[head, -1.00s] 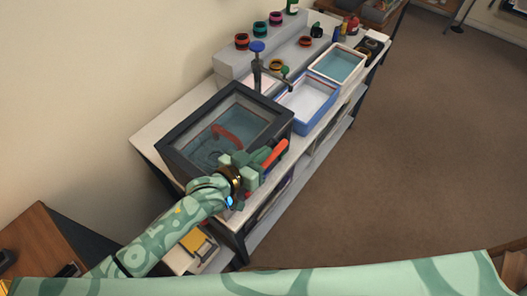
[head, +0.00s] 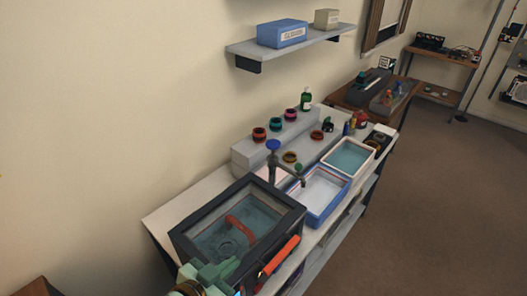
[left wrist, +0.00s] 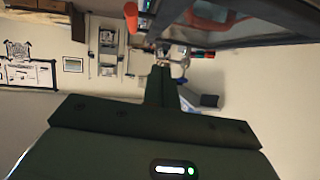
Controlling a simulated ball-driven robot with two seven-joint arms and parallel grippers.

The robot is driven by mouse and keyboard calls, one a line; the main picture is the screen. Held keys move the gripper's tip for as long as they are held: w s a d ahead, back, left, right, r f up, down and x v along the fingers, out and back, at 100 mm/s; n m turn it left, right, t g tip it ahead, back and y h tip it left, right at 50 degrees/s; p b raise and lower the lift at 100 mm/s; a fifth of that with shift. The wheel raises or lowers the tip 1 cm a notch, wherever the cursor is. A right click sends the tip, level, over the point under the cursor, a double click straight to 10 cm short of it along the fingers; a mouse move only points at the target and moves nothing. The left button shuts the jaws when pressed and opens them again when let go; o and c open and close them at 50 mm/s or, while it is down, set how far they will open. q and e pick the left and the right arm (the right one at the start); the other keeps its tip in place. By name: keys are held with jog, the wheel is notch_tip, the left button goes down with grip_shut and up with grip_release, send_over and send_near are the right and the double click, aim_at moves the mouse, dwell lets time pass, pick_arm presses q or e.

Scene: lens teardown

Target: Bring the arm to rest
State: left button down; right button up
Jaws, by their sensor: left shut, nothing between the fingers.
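My left gripper (head: 222,270) is at the bottom edge of the head view, by the near side of the dark-framed box (head: 290,222). Its fingers are shut with nothing between them. In the left wrist view the shut fingers (left wrist: 162,84) stand in the middle against the pale room. Most of my left arm is below the head view's edge. My right gripper is in neither view.
A bar with an orange-red handle (head: 282,254) lies along the box's right side. Beyond stand a blue-rimmed tray (head: 312,218), a white-rimmed tray (head: 369,172) and a grey step (head: 245,157) with several rings. A wall shelf (head: 255,48) hangs above. Open floor is at right.

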pick_arm(q)
jog(key=s+a+r+g+y, duration=0.1)
jog(key=s+a+y, duration=0.25)
jog(key=a, duration=0.35)
jog(key=s+a+g+y, duration=0.1)
jog(key=s+a+y, duration=0.25)
jog(key=a, duration=0.35)
jog(key=s+a+r+g+y, duration=0.1)
jog(key=s+a+g+y, duration=0.15)
jog(key=a+y, duration=0.35)
jog(key=s+d+f+g+h+b, duration=0.1)
jog(key=s+f+b, duration=0.15)
jog(key=f, duration=1.05)
jog(key=s+d+f+n+g+h+b, duration=0.1)
jog(key=s+f+h+b, duration=0.15)
jog(key=f, duration=0.95)
jog(key=s+d+f+g+h+b, duration=0.1)
jog(key=s+f+b, duration=0.15)
jog(key=f, duration=1.05)
jog(key=s+f+n+g+h+b, duration=0.1)
jog(key=s+f+b, duration=0.5)
jog(key=s+f, duration=1.1)
jog(key=shift+s+a+f+n+g, duration=0.15)
jog(key=shift+f+n+g, duration=0.55)
jog(key=shift+n, duration=0.4)
